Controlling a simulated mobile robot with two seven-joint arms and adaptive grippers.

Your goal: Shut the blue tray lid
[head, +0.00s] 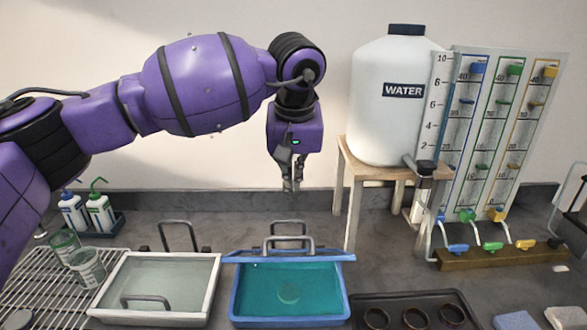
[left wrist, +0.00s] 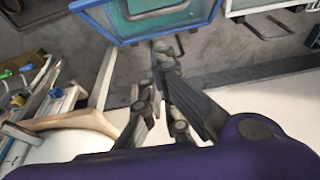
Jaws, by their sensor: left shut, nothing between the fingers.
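The blue tray (head: 234,300) stands on the grey bench at the centre of the head view, holding teal liquid with a round disc in it. A blue edge (head: 240,257), seemingly its lid, runs along the tray's back, with grey handles (head: 290,243) there. The liquid is uncovered. In the left wrist view the blue edge (left wrist: 118,38) shows at the top, just beyond the fingertips. My left gripper (head: 292,188) points down above and behind the tray's back edge, shut and empty, apart from the handles; its fingers also show in the wrist view (left wrist: 163,62). My right gripper is out of view.
A white tray (head: 212,290) with handles stands left of the blue one, beside a wire rack (head: 30,290) with cups. A dark tray (head: 390,300) is at right. A water jug (head: 395,130) on a wooden stand (head: 375,172) and a gauge panel stand behind at right.

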